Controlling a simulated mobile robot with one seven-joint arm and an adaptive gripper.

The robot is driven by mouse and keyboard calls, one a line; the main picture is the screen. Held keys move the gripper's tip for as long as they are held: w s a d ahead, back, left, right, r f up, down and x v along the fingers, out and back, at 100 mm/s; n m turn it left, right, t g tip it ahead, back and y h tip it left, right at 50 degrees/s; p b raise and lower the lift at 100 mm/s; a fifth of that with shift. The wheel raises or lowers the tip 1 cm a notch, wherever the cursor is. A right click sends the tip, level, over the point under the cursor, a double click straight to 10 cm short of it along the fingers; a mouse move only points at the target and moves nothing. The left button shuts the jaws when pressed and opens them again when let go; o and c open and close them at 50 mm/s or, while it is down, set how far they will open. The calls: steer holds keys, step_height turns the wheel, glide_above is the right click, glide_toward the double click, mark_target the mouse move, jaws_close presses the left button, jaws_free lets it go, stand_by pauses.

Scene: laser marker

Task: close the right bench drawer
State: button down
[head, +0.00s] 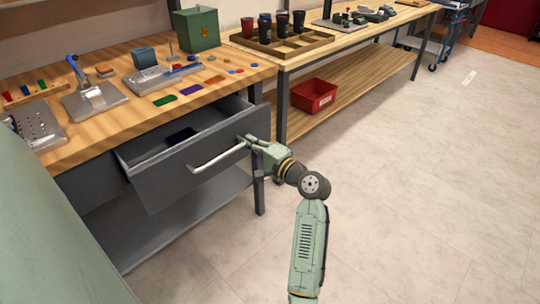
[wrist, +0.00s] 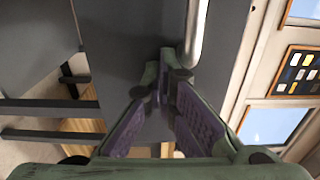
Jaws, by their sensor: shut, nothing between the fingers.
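The right bench drawer (head: 180,169) is pulled partly out under the wooden bench top (head: 130,109). It has a grey front with a pale bar handle (head: 215,159), and a dark item (head: 182,135) lies inside. My gripper (head: 247,139) is at the right end of the drawer front, beside the handle's right end. In the wrist view my gripper (wrist: 166,70) has its fingertips together with nothing between them, close to the grey front. The handle (wrist: 194,32) passes just right of the fingertips there. I cannot tell whether the tips touch the front.
Small tools and coloured tags lie on the bench top, with a green box (head: 196,29) at the back. A second bench (head: 345,45) holds a tray of cups (head: 282,42), with a red bin (head: 313,96) on its lower shelf.

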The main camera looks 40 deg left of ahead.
steer(key=a, duration=0.4)
steer(key=a+b, duration=0.1)
steer(key=a, duration=0.3)
steer(key=w+a, duration=0.1)
steer(key=a, duration=0.3)
steer(key=shift+a+b, duration=0.3)
steer(key=shift+a, duration=0.3)
steer(key=shift+r, duration=0.2)
